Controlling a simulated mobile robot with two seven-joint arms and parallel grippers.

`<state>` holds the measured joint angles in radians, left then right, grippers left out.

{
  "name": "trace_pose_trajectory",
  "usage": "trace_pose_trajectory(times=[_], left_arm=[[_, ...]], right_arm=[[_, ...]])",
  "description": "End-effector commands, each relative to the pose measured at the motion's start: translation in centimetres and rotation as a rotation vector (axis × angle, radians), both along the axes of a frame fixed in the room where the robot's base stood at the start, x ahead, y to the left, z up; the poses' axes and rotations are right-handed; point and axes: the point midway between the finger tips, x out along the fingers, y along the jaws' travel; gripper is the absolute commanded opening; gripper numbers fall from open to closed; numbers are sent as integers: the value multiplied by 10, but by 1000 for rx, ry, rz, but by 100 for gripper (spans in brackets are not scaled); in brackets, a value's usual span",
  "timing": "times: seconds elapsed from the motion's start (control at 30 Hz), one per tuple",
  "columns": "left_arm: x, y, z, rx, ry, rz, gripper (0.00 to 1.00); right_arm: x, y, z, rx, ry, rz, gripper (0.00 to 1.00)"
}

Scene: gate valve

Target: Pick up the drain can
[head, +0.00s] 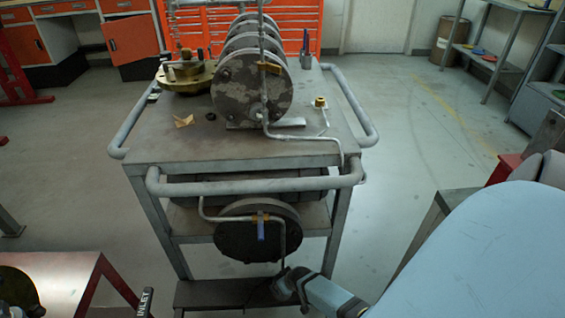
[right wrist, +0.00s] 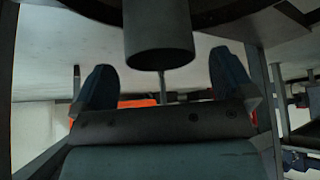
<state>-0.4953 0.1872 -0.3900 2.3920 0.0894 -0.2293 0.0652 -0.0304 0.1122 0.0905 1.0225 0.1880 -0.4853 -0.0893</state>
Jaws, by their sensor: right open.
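In the right wrist view a plain grey cylinder, which looks like the drain can (right wrist: 158,32), stands beyond my right gripper (right wrist: 162,78), centred between its two fingers. The fingers are wide apart, and I see no contact with the can. A thin pipe (right wrist: 164,86) lines up with the can's end. In the head view my right gripper (head: 285,286) is low at the front of the cart, at the lower shelf (head: 225,293), by the lower end of the drain pipe (head: 283,245). I cannot make out the can there. My left gripper is not in view.
The cart (head: 180,140) carries a large flanged valve body (head: 250,85) and a brass-coloured flange (head: 185,78). A blue valve handle (head: 261,228) is on the pipe above my right gripper. A red-edged table (head: 70,280) is at lower left. Floor right of the cart is clear.

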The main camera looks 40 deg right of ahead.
Motion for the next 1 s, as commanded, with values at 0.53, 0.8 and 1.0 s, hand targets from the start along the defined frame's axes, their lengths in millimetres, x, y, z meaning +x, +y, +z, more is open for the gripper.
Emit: trace_pose_trajectory(times=[0.53, 0.8, 1.0], left_arm=[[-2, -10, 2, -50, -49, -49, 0], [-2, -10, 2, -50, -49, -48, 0], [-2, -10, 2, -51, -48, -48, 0]], right_arm=[[11, -1, -26, 0, 2, 0, 88], [11, -1, -26, 0, 2, 0, 26], [12, -1, -26, 0, 0, 0, 15]])
